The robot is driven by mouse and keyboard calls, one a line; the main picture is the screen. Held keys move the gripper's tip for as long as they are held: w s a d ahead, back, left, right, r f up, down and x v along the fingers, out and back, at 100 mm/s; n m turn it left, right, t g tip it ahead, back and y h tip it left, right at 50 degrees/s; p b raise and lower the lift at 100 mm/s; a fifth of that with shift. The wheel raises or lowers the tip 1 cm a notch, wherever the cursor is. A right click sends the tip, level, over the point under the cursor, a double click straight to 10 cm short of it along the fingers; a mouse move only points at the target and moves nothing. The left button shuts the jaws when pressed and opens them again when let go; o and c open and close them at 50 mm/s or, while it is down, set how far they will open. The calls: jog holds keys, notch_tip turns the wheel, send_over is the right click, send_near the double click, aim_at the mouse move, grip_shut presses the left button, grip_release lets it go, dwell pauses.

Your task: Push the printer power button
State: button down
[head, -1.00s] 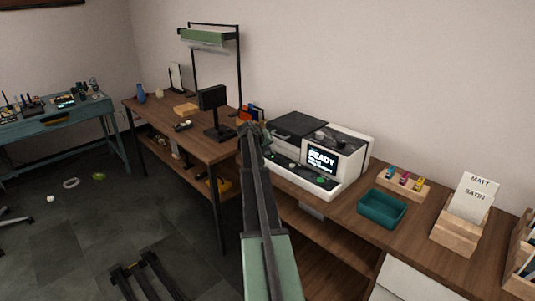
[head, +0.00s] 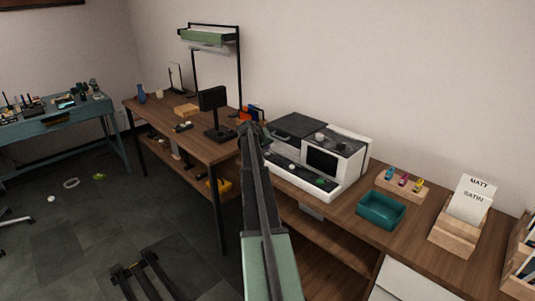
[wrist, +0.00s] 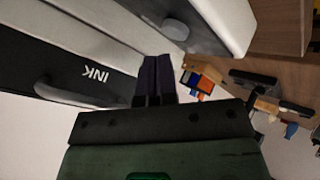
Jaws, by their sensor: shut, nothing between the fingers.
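The printer (head: 352,160) is a white and dark-grey machine on the wooden counter in the head view. Its screen (head: 322,161) is dark. My arm crosses the head view in front of the printer's left side, and the arm's far end (head: 250,132) is beside that side. In the wrist view my gripper (wrist: 155,62) is shut and empty, its dark fingers close together. A dark panel marked INK (wrist: 95,73) is to the left. Whether the fingers touch anything is unclear.
A teal tray (head: 381,211) and a wooden holder with small coloured bottles (head: 402,184) are right of the printer. A card stand marked MATT and SATIN (head: 466,205) is farther right. A black monitor stand (head: 214,110) is left of my arm.

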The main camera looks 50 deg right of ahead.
aim_at(266, 153)
notch_tip(266, 153, up, 6)
jog(key=p, duration=0.6)
